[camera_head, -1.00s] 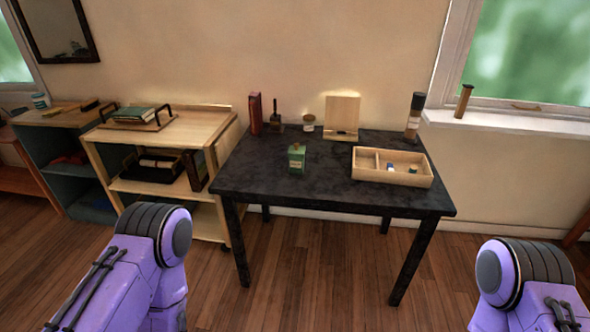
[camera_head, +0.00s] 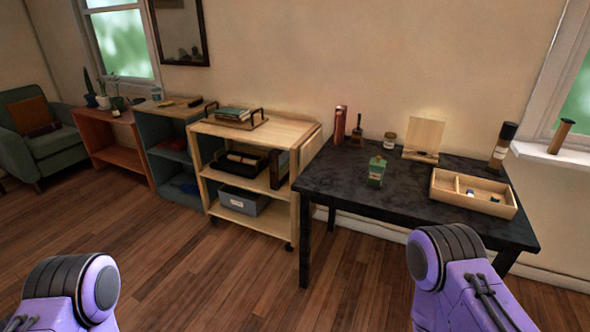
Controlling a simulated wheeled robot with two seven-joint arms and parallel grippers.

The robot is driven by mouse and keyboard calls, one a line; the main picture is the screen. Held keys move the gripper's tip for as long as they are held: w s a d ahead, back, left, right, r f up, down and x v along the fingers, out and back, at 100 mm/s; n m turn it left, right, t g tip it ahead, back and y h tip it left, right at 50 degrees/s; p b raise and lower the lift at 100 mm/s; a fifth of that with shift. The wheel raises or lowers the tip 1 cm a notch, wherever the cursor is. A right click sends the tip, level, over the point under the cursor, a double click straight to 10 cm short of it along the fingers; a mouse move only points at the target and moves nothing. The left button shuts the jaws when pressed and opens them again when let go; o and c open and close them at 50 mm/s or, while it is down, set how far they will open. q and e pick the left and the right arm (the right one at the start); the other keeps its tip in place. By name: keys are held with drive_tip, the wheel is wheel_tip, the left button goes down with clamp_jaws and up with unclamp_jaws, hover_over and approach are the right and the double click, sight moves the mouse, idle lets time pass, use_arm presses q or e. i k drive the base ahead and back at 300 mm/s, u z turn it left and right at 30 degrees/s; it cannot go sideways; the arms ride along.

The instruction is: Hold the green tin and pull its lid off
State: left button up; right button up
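The green tin (camera_head: 376,172) stands upright on the black table (camera_head: 335,186), left of the wooden tray. Its top is a small brownish lid (camera_head: 377,159), which sits on the tin. Only purple arm links of mine show, at the bottom left and bottom right. Neither gripper is in the picture, and nothing of mine touches the tin.
A divided wooden tray (camera_head: 482,203) with small items sits right of the tin. A red book (camera_head: 340,125), a small jar (camera_head: 390,141), a wooden stand (camera_head: 423,138) and a dark cylinder (camera_head: 503,145) stand behind. A wooden cart (camera_head: 251,178) is left of the table. Floor in front is open.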

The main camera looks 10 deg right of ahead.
sight(375, 176)
drive_tip(key=u, duration=1)
drive_tip(key=i, duration=1.6)
drive_tip(key=z, duration=2.2)
